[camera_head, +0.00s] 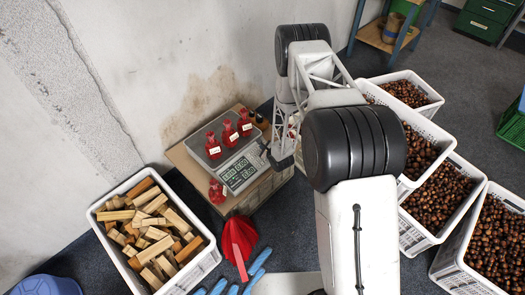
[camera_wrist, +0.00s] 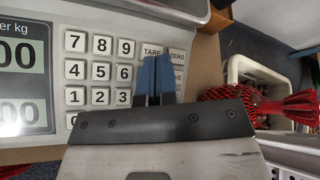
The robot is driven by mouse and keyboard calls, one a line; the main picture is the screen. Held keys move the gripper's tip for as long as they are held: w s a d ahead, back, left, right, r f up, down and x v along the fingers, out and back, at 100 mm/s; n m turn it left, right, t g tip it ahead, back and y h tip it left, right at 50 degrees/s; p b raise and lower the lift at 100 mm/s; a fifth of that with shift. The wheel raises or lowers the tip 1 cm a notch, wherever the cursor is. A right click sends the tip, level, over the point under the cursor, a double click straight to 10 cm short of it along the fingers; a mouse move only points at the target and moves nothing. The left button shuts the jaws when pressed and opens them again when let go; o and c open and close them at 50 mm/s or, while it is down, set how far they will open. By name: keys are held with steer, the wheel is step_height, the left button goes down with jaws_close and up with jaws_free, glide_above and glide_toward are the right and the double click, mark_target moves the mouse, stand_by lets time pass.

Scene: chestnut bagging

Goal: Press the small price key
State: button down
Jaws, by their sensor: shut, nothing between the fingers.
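The scale (camera_head: 240,172) stands on a small wooden table in the head view, with its display lit. In the wrist view its keypad shows number keys (camera_wrist: 100,70), and the TARE key (camera_wrist: 151,50) and ZERO key (camera_wrist: 177,55) at the right. My gripper (camera_wrist: 154,78) is shut and empty, its blue fingertips over the right-hand key columns, just below TARE. The fingers hide part of those keys; one key beside them shows only the letters "VE". I cannot make out a small price key. Whether the fingertips touch the keypad I cannot tell.
Three red bags with labels (camera_head: 229,133) stand on the scale's platter. A red net bag (camera_wrist: 262,110) lies right of the keypad in the wrist view. A crate of wood blocks (camera_head: 201,264) stands left, and crates of chestnuts (camera_head: 436,152) stand right.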

steer(key=shift+w+a+f, duration=0.15)
steer(key=shift+w+f, duration=0.05)
steer(key=shift+f, duration=0.5)
stand_by(1.1)
steer(key=shift+r, duration=0.1)
stand_by(0.4)
steer(key=shift+s+d+r, duration=0.2)
steer(key=shift+s+r, duration=0.05)
steer(key=shift+r, duration=0.35)
steer(key=shift+s+d+r, duration=0.2)
steer(key=shift+r, duration=0.6)
steer(key=shift+s+d+r, duration=0.15)
steer(key=shift+r, duration=0.65)
steer(key=shift+s+d+r, duration=0.2)
steer(key=shift+r, duration=0.6)
